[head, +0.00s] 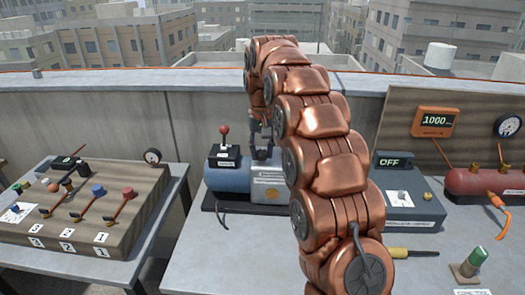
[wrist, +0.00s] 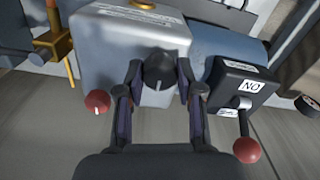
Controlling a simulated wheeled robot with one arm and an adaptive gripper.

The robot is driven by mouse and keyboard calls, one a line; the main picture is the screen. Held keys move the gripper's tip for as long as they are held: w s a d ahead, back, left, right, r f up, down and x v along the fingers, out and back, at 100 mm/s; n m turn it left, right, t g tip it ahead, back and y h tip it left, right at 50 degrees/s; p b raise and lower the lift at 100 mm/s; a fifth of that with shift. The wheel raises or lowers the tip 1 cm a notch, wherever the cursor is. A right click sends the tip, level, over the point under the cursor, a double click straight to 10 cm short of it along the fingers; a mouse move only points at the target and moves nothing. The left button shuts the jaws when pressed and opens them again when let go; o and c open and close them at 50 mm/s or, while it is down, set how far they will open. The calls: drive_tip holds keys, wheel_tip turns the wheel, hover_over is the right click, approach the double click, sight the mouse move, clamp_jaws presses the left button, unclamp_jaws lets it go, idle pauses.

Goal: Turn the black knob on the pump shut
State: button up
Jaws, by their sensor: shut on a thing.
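The pump (head: 229,178) stands on the middle table in the head view, with a blue tank and a grey housing. In the wrist view its grey housing (wrist: 112,50) fills the upper middle. The black knob (wrist: 159,70) sits on this housing, with a white mark pointing down in the picture. My gripper (wrist: 160,77) has one finger on each side of the knob and is shut on it. In the head view my gripper (head: 262,146) reaches down to the pump, and the knob cannot be made out there.
A black switch box (wrist: 240,88) with a red-ball lever (wrist: 246,149) stands close beside the fingers. A red knob (wrist: 97,101) is on the other side. In the head view a valve board (head: 95,205) is at left; an OFF box (head: 408,205) and red tank (head: 480,181) are at right.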

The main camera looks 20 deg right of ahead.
drive_tip(key=o, duration=1.2)
drive_tip(key=shift+c, duration=0.2)
drive_tip(key=shift+n, duration=0.3)
